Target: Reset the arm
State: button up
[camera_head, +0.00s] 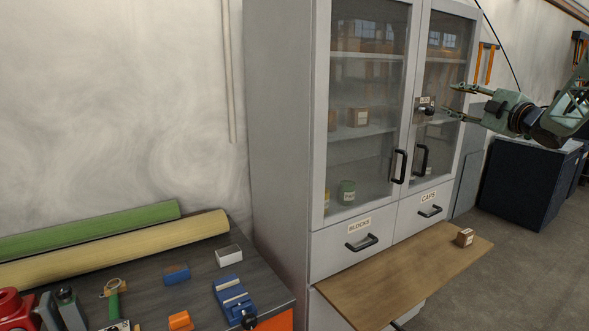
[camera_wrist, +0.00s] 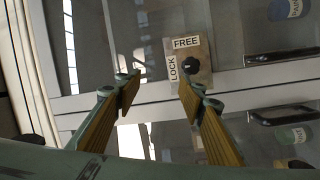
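My gripper (camera_head: 455,101) is raised at the right, in front of the cabinet's glass doors, with its fingers pointing left. In the wrist view its two wood-coloured fingers (camera_wrist: 157,92) are spread, with nothing between them. A lock plate (camera_wrist: 203,66) with a black knob (camera_wrist: 191,67) and the labels FREE and LOCK is on the cabinet door, beyond the right fingertip. The plate also shows in the head view (camera_head: 425,101), just left of the fingertips. I cannot tell whether a fingertip touches it.
The grey cabinet (camera_head: 280,130) has its glass doors and its BLOCKS (camera_head: 340,247) and CAPS (camera_head: 425,208) drawers shut. A wooden board (camera_head: 400,275) juts out below, bearing a small brown box (camera_head: 464,237).

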jog(key=s+a+r+m+g+h, duration=0.1)
jog(key=s+a+r+m+h, duration=0.3)
jog(key=s, duration=0.3)
jog(key=s+a+r+m+g+h, duration=0.2)
jog(key=s+a+m+h, duration=0.2)
jog(key=s+a+m, duration=0.3)
jog(key=s+a+f+m+g, duration=0.2)
jog(key=s+a+f, duration=0.5)
jog(key=s, duration=1.3)
jog(key=s+a+f+m+g+y, duration=0.1)
jog(key=s+a+f+g, duration=0.4)
jog(key=s, duration=1.5)
jog(key=s+a+f+m+g+y, duration=0.1)
jog(key=s+a+f+m+g, duration=0.2)
jog(key=s+a+f, duration=0.8)
jog(key=s+f+m, duration=0.1)
jog(key=s+f, duration=0.2)
jog(key=s, duration=0.6)
jog(key=shift+s+a+f+g, duration=0.15)
jog(key=shift+s+g, duration=0.25)
